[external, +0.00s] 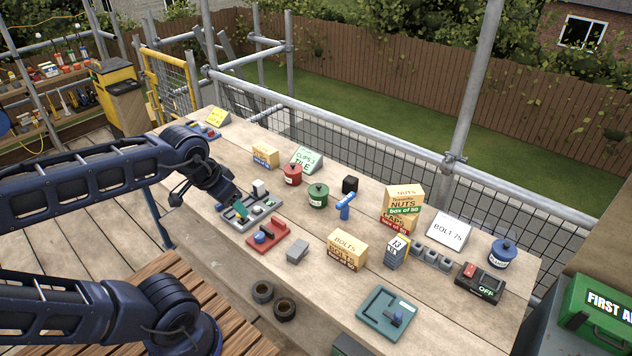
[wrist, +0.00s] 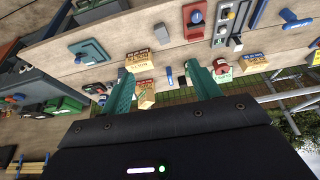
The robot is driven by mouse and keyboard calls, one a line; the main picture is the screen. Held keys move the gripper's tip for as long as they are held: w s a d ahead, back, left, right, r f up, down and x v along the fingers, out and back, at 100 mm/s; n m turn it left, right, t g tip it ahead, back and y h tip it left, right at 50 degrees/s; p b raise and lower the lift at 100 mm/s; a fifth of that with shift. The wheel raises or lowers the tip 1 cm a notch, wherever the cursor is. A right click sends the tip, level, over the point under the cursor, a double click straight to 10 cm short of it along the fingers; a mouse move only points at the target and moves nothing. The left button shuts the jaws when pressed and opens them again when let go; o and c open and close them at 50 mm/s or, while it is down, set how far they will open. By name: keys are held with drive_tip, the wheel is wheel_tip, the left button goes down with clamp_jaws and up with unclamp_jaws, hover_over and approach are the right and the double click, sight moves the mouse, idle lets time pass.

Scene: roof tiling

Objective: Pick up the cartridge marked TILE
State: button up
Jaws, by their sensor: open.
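My gripper (external: 240,207) hangs over the left part of the bench in the external view, near a grey tray (external: 236,222). In the wrist view its two teal fingers (wrist: 158,70) are spread wide, with nothing held between them. I cannot pick out a cartridge whose own marking reads TILE. My gripper partly hides the tray.
A red fixture (external: 265,240) and a grey block (external: 297,250) lie in front of the tray. Red (external: 292,175) and green (external: 318,196) pots, a blue tool (external: 345,206) and nuts and bolts boxes (external: 347,250) stand further right. A metal rail runs behind the bench.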

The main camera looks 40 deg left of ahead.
drive_tip(key=w+a+m+g, duration=0.1)
drive_tip(key=w+a+m, duration=0.4)
drive_tip(key=w, duration=0.7)
drive_tip(key=m+g, duration=0.4)
drive_tip(key=m, duration=0.9)
hover_over(258, 182)
wheel_tip(258, 182, down, 23)
drive_tip(key=shift+w+a+r, duration=0.1)
drive_tip(key=shift+a+f, duration=0.2)
drive_tip(key=shift+f, duration=0.3)
wheel_tip(258, 182, down, 5)
drive_tip(key=shift+r, duration=0.1)
drive_tip(key=shift+s+d+f, duration=0.1)
drive_tip(key=shift+d+f, duration=0.1)
drive_tip(key=shift+f, duration=1.15)
drive_tip(key=shift+s+d+f, duration=0.1)
drive_tip(key=shift+d+f, duration=0.1)
drive_tip(key=shift+f, duration=1.15)
drive_tip(key=c, duration=1.1)
